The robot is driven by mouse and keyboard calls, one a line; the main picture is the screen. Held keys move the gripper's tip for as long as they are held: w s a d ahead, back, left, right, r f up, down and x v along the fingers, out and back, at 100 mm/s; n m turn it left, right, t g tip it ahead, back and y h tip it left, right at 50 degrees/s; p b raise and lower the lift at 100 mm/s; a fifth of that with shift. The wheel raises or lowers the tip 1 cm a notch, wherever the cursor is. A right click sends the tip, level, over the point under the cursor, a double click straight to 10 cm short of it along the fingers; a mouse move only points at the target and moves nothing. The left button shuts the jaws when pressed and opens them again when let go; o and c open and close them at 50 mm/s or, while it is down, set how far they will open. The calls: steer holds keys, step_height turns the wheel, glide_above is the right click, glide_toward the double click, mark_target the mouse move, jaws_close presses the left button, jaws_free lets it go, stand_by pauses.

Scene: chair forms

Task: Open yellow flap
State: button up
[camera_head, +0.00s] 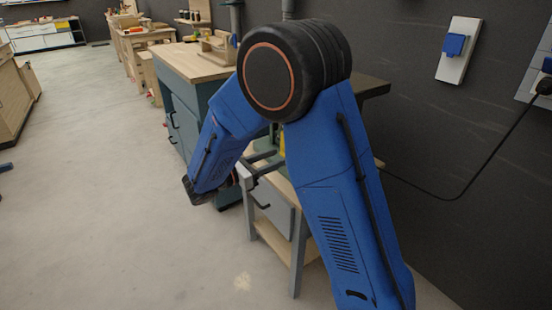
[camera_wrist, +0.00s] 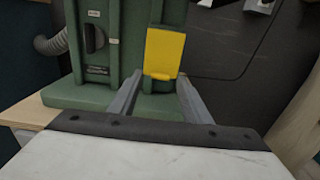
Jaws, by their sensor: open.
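The yellow flap (camera_wrist: 165,52) is on the front of a green machine (camera_wrist: 125,50) in the wrist view. It hangs roughly upright, with a small lip along its bottom edge. My gripper (camera_wrist: 160,75) is open, its two grey fingers spread and pointing at the machine. The fingertips lie to either side of the flap's lower edge in the picture; I cannot tell whether they touch it. In the head view only a sliver of yellow (camera_head: 282,145) shows behind my blue arm, which hides most of the machine.
The machine stands on a wooden-topped bench (camera_wrist: 40,112), with a grey hose (camera_wrist: 52,42) and a dark switch (camera_wrist: 94,38) at its left. A dark wall (camera_head: 440,150) is close on the right. Another workbench (camera_head: 190,62) stands behind.

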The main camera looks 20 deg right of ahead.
steer(key=shift+w+d, duration=0.15)
steer(key=shift+d, duration=0.25)
jaws_close()
steer(key=shift+r, duration=0.1)
step_height(320, 180, up, 13)
steer(key=a+g+y, duration=0.1)
steer(key=g+y, duration=0.2)
steer(key=y, duration=0.8)
steer(key=shift+g+y, duration=0.3)
steer(key=shift+g, duration=0.1)
steer(key=shift+r, duration=0.15)
